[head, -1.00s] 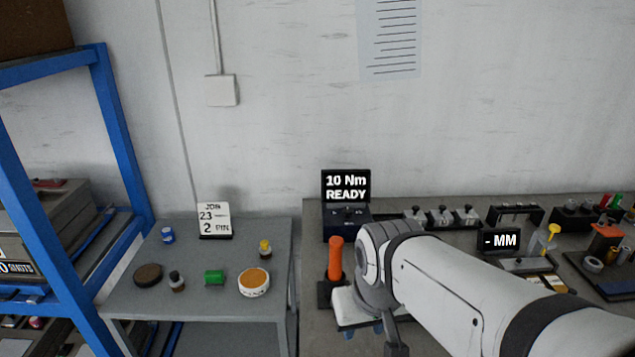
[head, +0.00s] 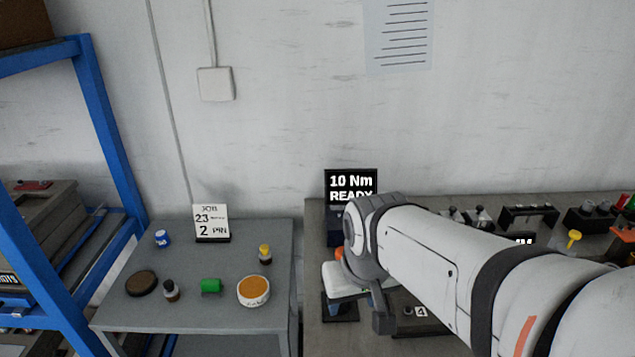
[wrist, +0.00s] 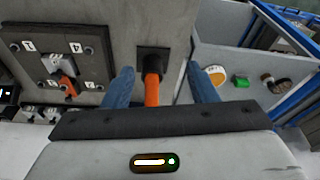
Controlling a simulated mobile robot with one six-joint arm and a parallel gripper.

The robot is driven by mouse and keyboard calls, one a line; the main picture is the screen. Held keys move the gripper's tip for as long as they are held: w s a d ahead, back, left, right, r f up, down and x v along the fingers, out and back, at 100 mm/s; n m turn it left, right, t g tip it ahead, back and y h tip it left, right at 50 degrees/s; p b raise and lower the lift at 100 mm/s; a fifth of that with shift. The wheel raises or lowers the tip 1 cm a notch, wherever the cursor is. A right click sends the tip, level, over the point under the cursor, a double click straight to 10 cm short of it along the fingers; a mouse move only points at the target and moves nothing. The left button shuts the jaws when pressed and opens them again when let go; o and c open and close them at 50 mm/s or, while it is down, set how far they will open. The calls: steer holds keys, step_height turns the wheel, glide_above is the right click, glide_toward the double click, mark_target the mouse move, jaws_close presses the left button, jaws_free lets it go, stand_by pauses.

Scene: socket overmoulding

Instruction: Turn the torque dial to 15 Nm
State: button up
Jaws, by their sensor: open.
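The torque display (head: 351,188) reads 10 Nm READY at the back of the bench. Its black unit (head: 334,226) stands below, mostly hidden by my arm; I cannot make out the dial. My gripper is open in the wrist view (wrist: 160,72), its two blue fingers apart. An orange handle (wrist: 152,91) in a black base (wrist: 152,61) shows between the fingers; I cannot tell how close they are to it.
A black numbered plate (wrist: 88,79) lies left of the fingers in the wrist view. A grey side table (head: 120,309) holds an orange-topped tub (head: 253,291), a green cylinder (head: 211,286) and small bottles. A blue rack (head: 105,130) stands at far left.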

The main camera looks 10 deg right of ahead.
steer(key=w+d+t+p, duration=0.15)
steer(key=w+d, duration=0.25)
steer(key=w, duration=1)
steer(key=w+d+p, duration=0.2)
steer(key=w+d, duration=0.2)
steer(key=w, duration=0.9)
steer(key=shift+m, duration=0.4)
steer(key=w+d+f, duration=0.2)
steer(key=w+f, duration=0.2)
steer(key=w+d+f+p, duration=0.1)
steer(key=w+f, duration=0.3)
steer(key=w+d+f+p, duration=0.1)
steer(key=w+d+f, duration=0.1)
steer(key=w+f, duration=0.2)
steer(key=shift+d, duration=0.35)
steer(key=shift+s+r, duration=0.1)
